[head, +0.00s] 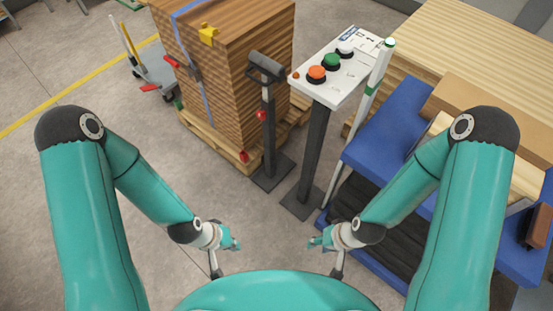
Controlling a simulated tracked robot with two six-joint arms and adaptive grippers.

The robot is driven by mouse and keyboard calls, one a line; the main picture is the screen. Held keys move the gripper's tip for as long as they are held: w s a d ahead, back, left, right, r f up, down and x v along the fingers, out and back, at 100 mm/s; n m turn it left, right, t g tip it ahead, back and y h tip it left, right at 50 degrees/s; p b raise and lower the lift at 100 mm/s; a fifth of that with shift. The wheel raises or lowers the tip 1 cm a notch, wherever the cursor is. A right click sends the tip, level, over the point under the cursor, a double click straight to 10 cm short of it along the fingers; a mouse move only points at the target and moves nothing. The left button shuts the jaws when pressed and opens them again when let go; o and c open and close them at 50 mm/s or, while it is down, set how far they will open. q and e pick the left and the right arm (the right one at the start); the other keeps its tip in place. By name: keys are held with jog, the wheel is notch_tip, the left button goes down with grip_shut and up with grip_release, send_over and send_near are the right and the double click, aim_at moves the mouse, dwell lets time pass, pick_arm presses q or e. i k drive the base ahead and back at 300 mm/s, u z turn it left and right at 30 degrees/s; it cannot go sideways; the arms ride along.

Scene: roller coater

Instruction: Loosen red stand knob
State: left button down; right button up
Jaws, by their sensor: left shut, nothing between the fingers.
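The red stand knob (262,114) sits on the side of a black post, below the dark head (266,67) of a slim black stand. The stand rises from a flat dark base plate (272,172). My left gripper (234,242) is low in front of my body, shut and empty, well apart from the knob. My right gripper (314,241) is at a similar height to its right, also apart from the stand. It is too small to tell whether its fingers are open or shut.
A strapped wooden stack (240,80) on a pallet stands close beside the stand on the left. A white control panel (335,72) with coloured buttons stands on its own post to the right. A blue machine frame (383,127) fills the right side. Open floor lies left and in front.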

aim_at(260, 115)
jog(key=z, duration=0.05)
jog(key=k, duration=1.05)
jog(key=u, duration=0.65)
jog(key=i, duration=1.35)
jog(key=u, duration=0.3)
